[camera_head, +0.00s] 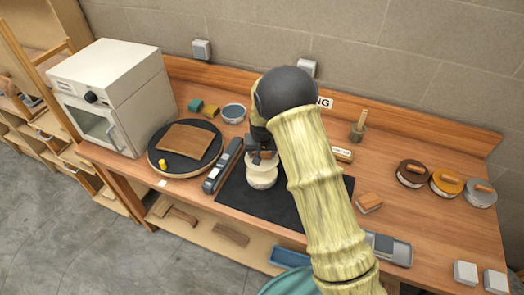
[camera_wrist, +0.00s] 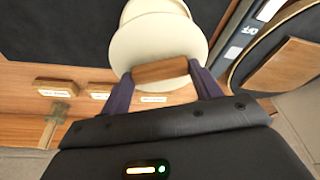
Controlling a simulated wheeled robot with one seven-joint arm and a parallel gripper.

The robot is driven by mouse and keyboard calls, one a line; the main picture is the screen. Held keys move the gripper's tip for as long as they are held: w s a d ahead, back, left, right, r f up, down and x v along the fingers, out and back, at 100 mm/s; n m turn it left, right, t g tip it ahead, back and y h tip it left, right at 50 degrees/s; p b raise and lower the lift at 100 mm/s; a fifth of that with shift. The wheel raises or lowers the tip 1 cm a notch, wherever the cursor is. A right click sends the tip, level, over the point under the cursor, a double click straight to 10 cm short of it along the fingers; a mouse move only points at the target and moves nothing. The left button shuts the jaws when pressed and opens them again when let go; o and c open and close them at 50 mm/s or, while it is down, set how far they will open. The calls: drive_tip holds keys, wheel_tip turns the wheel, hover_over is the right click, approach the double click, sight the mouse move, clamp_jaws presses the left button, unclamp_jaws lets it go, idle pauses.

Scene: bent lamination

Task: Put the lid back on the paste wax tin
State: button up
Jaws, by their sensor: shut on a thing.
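My gripper (camera_head: 262,155) is shut on the wooden handle (camera_wrist: 160,70) of a cream round lid (camera_wrist: 158,47). A cream round tin (camera_head: 262,182) stands on the black mat (camera_head: 233,195) under my gripper. In the wrist view a second cream round shape, apparently the tin (camera_wrist: 150,8), shows beyond the lid and partly behind it. The lid overlaps the tin in both views. I cannot tell whether they touch or whether the lid is centred. My arm hides the right part of the mat.
Left of the mat lie a long grey tool (camera_head: 222,166) and a round black board (camera_head: 163,167) with a brown bent sheet. A bowl (camera_head: 234,113) stands behind. Brown, yellow and grey-lidded tins (camera_head: 445,183) stand at right. A grey tray (camera_head: 400,254) lies at front right.

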drive_tip(key=shift+f, duration=0.1)
drive_tip(key=shift+w+f+b, duration=0.1)
drive_tip(key=shift+f+b, duration=1.9)
drive_tip(key=shift+f, duration=1.15)
drive_tip(key=shift+f+b, duration=0.15)
drive_tip(key=shift+b, duration=0.25)
idle(0.4)
drive_tip(key=o, duration=1.3)
